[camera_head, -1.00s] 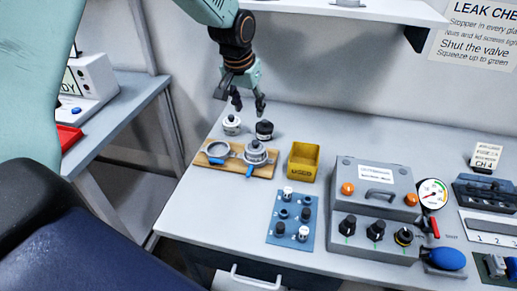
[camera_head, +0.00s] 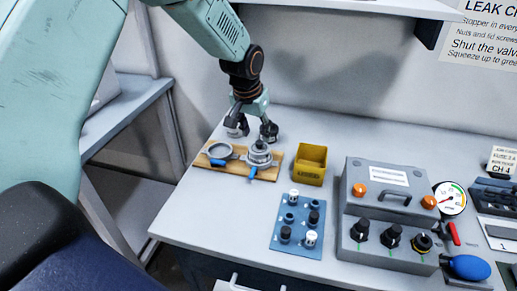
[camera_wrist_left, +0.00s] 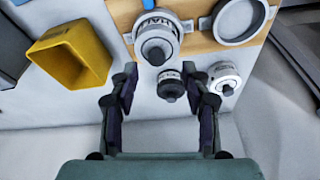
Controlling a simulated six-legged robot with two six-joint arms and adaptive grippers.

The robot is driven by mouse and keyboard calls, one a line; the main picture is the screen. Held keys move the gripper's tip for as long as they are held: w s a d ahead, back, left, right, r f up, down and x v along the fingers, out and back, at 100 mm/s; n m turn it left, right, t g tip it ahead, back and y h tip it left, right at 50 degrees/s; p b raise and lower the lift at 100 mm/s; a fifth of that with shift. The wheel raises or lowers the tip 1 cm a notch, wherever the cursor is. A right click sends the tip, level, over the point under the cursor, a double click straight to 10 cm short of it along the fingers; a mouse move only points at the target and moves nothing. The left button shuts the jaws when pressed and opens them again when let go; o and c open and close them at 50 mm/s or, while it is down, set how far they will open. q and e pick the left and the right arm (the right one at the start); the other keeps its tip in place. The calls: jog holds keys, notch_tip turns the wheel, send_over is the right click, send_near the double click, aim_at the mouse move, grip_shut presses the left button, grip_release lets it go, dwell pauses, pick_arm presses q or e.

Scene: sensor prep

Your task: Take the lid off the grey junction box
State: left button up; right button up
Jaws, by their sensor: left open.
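The grey junction box seems to be the grey case (camera_head: 352,201) at the right of the bench. Its top has a dark carry handle (camera_head: 383,196), a white label and two orange knobs, and looks closed. My left gripper (camera_head: 252,133) is open, low at the back left of the bench, well away from the case. In the left wrist view the open fingers (camera_wrist_left: 165,88) have a small black-topped part (camera_wrist_left: 171,85) between or just beyond their tips. I cannot tell whether they touch it. A white-topped part (camera_wrist_left: 225,79) is just outside the fingers. My right gripper is out of view.
A wooden board (camera_head: 207,171) with a grey ring and a round metal fitting lies just in front of the gripper. A yellow bin (camera_head: 311,165), a blue plate (camera_head: 279,238) with several small parts, and a gauge (camera_head: 450,198) are nearby. A shelf (camera_head: 370,12) hangs above.

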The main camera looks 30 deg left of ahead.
aim_at(259, 142)
pick_arm(q)
jog(key=x, duration=0.4)
jog(key=shift+w+d, duration=0.15)
jog(key=shift+d, duration=0.1)
jog(key=shift+s, duration=0.2)
jog(key=shift+c, duration=0.3)
jog(key=shift+r, duration=0.1)
jog(key=shift+c, duration=0.8)
jog(key=shift+w, duration=0.15)
jog(key=c, duration=0.7)
